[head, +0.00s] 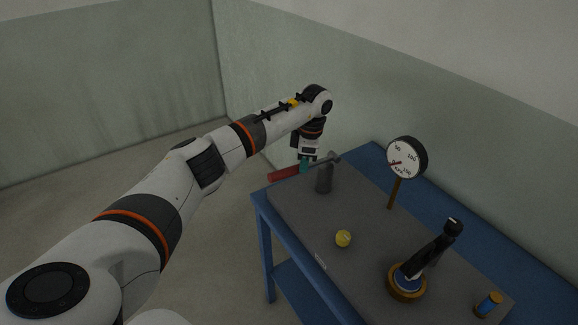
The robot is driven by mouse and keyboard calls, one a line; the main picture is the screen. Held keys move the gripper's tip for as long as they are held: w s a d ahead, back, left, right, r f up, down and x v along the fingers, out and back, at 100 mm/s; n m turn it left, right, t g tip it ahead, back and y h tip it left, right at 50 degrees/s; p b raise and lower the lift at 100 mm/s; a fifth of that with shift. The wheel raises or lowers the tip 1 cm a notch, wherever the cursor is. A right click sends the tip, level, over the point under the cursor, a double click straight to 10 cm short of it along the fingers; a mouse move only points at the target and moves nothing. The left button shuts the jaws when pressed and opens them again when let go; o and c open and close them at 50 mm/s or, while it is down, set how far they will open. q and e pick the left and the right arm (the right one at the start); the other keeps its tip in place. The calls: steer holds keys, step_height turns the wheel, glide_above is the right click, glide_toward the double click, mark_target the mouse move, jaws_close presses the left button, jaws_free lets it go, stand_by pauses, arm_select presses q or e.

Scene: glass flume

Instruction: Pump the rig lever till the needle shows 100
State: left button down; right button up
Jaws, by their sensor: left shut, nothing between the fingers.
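The rig lever has a red handle (284,173) that sticks out left past the table edge. Its grey bar joins a dark grey post (324,180) on the table. My left gripper (306,166) points down at the lever, by the inner end of the red handle. It is shut with nothing between the fingers; whether it touches the lever I cannot tell. The round gauge (403,158) stands on a brown stem behind the post. Its small red needle points to the left, below the 50 mark; the exact value is too small to read. My right gripper is not in view.
The blue table (268,238) has a grey top sheet. On it are a yellow ball-like object (343,238), a black device on a round brass base (432,250) and a small blue cylinder with an orange cap (488,304). Pale green walls stand behind; the floor at left is clear.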

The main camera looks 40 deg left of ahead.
arm_select(q)
step_height(320, 180, up, 11)
steer(key=d+b, duration=0.1)
steer(key=b, duration=0.2)
steer(key=shift+w+r, duration=0.15)
steer(key=shift+w, duration=0.15)
stand_by(1.1)
